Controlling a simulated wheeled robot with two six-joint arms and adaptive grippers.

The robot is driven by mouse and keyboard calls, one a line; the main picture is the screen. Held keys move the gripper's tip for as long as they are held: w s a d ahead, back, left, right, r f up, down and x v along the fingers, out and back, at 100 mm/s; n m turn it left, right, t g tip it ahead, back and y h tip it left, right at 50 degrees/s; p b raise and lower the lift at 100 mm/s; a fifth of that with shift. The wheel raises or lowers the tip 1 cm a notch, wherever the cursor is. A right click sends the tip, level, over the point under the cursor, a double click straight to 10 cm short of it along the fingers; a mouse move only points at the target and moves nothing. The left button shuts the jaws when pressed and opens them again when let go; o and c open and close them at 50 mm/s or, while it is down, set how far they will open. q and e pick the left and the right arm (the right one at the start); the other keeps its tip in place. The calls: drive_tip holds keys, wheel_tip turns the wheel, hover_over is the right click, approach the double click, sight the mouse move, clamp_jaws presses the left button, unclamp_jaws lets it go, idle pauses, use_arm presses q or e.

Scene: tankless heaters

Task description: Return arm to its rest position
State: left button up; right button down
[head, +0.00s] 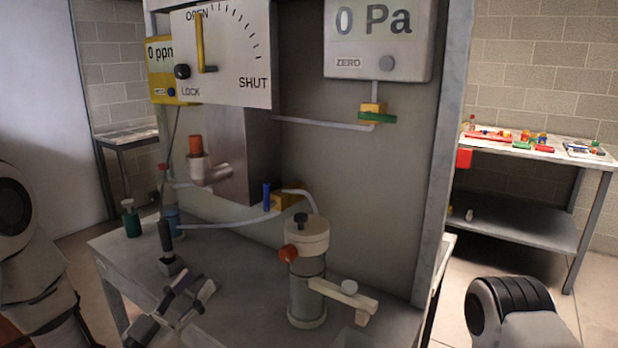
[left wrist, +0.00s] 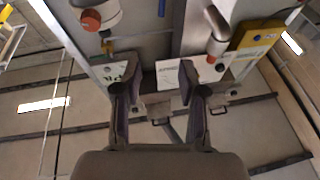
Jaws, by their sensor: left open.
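My left gripper (head: 192,288) is low in the head view, in front of the workbench (head: 235,325). Its two fingers stand apart with nothing between them. In the left wrist view the same gripper (left wrist: 158,82) shows both fingers spread, with a gap between the dark pads. Part of my left arm shows at the left edge of the head view. A dark ribbed part of my right arm shows at the lower right, but its gripper is out of frame.
A pump-like cylinder (head: 306,275) with an orange knob stands on the bench right of the left gripper. A black-handled tool (head: 167,250) is just behind the gripper. The upright panel (head: 360,200) carries gauges and a valve pipe. A side table (head: 545,150) stands at the right.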

use_arm(q)
drive_tip(key=s+f+n+g+y+p, duration=0.1)
drive_tip(key=s+f+g+y+p, duration=0.3)
drive_tip(key=f, duration=0.8)
drive_tip(key=s+f+n+g+y+p, duration=0.25)
drive_tip(key=s+f+g, duration=0.4)
drive_tip(key=f, duration=0.65)
drive_tip(key=s+a+f+n+g+y, duration=0.1)
drive_tip(key=s+f+g, duration=0.3)
drive_tip(key=s, duration=0.5)
drive_tip(key=s+a+f+n+g+y, duration=0.1)
drive_tip(key=s+a+f+g, duration=0.3)
drive_tip(key=s, duration=0.6)
drive_tip(key=shift+n+g+y+p, duration=0.35)
drive_tip(key=shift+g+p, duration=0.1)
drive_tip(key=shift+g, duration=0.2)
drive_tip(key=shift+r, duration=0.1)
